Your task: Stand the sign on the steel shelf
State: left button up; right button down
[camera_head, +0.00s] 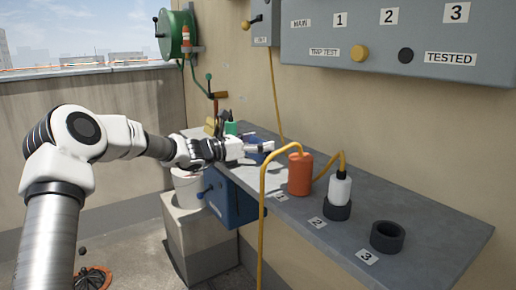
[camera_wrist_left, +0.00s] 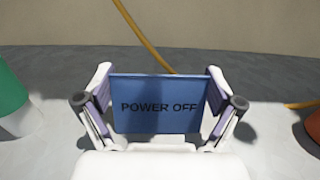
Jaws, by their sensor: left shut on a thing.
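The sign (camera_wrist_left: 158,103) is a blue plate reading "POWER OFF", with its face toward the left wrist camera. My left gripper (camera_head: 266,147) is shut on it, one finger at each side edge. In the head view the sign (camera_head: 257,158) is a small dark blue patch, largely covered by the gripper. The gripper is over the far left part of the grey steel shelf (camera_head: 430,232). I cannot tell whether the sign's lower edge touches the shelf. My right gripper is in neither view.
An orange bottle (camera_head: 299,174) stands right of the gripper, then a white bottle (camera_head: 340,189) in a black ring, and an empty black ring (camera_head: 387,236). A green and white bottle (camera_wrist_left: 12,100) stands left of it. A yellow hose (camera_head: 262,215) hangs over the shelf's front.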

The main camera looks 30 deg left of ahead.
pick_arm(q)
jog(key=shift+s+r, duration=0.1)
jog(key=shift+s, duration=0.1)
jog(key=shift+f, duration=0.25)
jog(key=o, duration=0.7)
jog(key=shift+r, duration=0.1)
